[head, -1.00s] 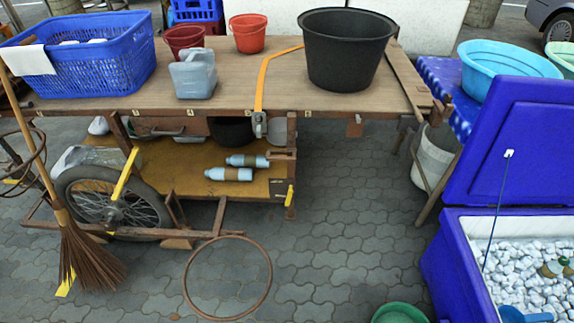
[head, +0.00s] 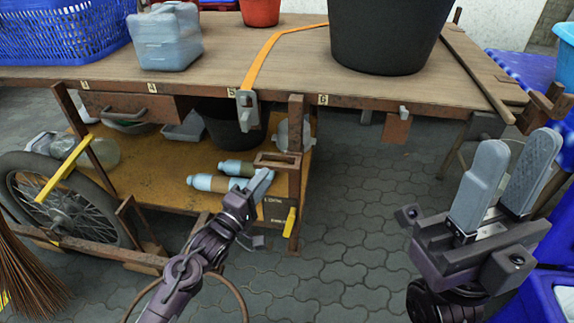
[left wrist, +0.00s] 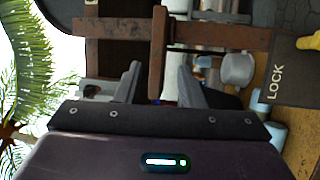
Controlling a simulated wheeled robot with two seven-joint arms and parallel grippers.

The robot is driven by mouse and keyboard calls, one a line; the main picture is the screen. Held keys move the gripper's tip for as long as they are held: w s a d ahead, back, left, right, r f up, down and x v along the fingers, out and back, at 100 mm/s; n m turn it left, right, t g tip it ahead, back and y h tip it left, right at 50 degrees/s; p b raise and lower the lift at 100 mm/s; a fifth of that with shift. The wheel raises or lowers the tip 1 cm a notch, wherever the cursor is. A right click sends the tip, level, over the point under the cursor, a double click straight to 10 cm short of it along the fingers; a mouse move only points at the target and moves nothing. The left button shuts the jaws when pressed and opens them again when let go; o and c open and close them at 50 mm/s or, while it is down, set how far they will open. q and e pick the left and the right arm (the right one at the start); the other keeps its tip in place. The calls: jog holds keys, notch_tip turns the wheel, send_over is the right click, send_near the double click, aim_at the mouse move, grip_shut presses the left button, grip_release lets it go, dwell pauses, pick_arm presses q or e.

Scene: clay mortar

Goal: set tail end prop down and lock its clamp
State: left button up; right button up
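The tail end prop looks to be the rusty upright post (head: 296,190) under the cart's front edge, with a rusty handle bracket (head: 277,161) on its side. I cannot tell whether its foot touches the paving. A yellow lever (head: 290,222), probably the clamp's, sits low beside it by a dark plate; that plate (left wrist: 293,72) reads LOCK in the left wrist view. My left gripper (head: 267,180) is at the bracket. In the left wrist view its fingers (left wrist: 158,85) stand apart, either side of a rusty bar (left wrist: 158,50). My right gripper (head: 515,165) is open and empty.
Bottles (head: 215,183) lie on the lower shelf (head: 165,165) behind the left gripper. A spoked wheel (head: 65,205) and broom (head: 30,270) are at left. A black tub (head: 385,35) stands on the tabletop. A blue cooler (head: 530,300) is at lower right. Paving between is clear.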

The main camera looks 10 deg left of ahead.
pick_arm(q)
jog(key=b+x, duration=0.2)
jog(key=x, duration=0.5)
jog(key=shift+w+r, duration=0.2)
jog(key=shift+w, duration=0.05)
jog(key=shift+d, duration=0.1)
grip_shut()
